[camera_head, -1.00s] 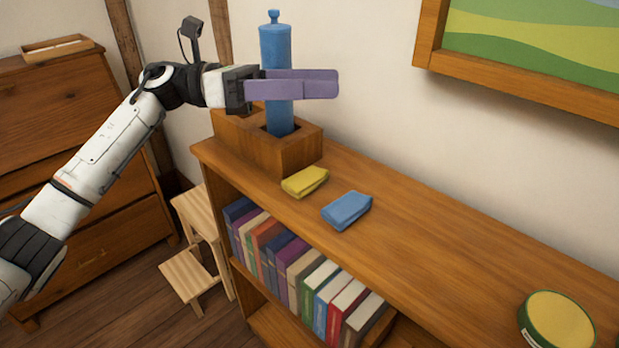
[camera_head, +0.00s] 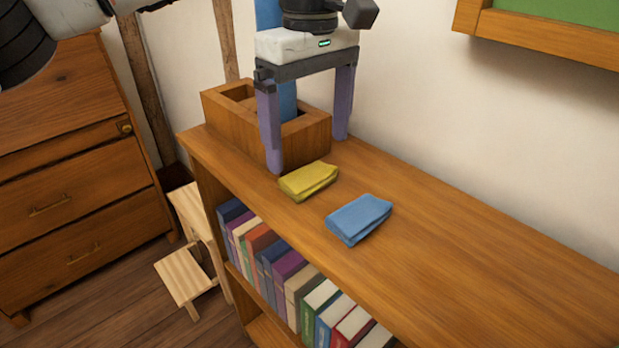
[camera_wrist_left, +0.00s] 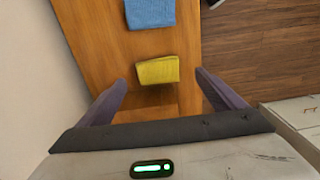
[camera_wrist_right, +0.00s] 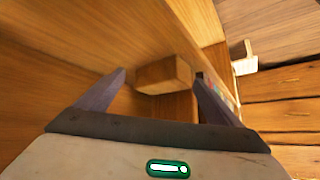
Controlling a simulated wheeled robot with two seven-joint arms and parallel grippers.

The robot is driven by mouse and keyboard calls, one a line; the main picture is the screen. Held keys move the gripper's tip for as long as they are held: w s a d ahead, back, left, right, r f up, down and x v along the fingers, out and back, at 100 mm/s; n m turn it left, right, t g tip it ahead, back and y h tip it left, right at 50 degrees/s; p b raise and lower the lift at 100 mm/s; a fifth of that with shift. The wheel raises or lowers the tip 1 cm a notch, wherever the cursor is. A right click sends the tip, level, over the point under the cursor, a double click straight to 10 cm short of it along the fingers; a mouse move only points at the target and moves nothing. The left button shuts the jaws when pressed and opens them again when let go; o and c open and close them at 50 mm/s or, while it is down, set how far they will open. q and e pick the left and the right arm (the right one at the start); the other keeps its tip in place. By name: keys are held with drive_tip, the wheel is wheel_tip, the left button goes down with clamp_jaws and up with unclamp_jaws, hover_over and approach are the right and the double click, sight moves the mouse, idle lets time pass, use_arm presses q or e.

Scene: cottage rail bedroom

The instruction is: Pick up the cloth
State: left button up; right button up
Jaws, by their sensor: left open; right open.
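A folded yellow cloth (camera_head: 308,181) lies on the shelf top, just in front of the wooden box. A folded blue cloth (camera_head: 358,219) lies nearer and to the right, apart from it. My left gripper (camera_head: 307,150) is open, pointing down, with its fingers spread near the box's right end, behind the yellow cloth. In the left wrist view the yellow cloth (camera_wrist_left: 158,69) shows between and just beyond the fingertips, with nothing held; the blue cloth (camera_wrist_left: 150,13) is farther off. My right gripper (camera_wrist_right: 159,77) shows only in its own wrist view, open and empty.
The wooden box (camera_head: 235,112) holds a blue bottle (camera_head: 288,100), partly hidden by my left gripper. Books (camera_head: 275,262) fill the shelf below. A picture frame (camera_head: 550,38) hangs on the wall. The shelf top (camera_head: 470,270) is clear toward the right. A dresser (camera_head: 70,190) stands left.

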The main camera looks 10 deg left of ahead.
sight(311, 171)
use_arm(q)
drive_tip(key=shift+w+f, duration=0.15)
drive_tip(key=shift+f, duration=2.95)
drive_tip(key=c, duration=1.1)
wheel_tip(311, 171, up, 10)
drive_tip(key=shift+r+p, duration=0.1)
drive_tip(key=shift+p, duration=0.25)
drive_tip(key=o, duration=0.5)
drive_tip(key=c, duration=0.4)
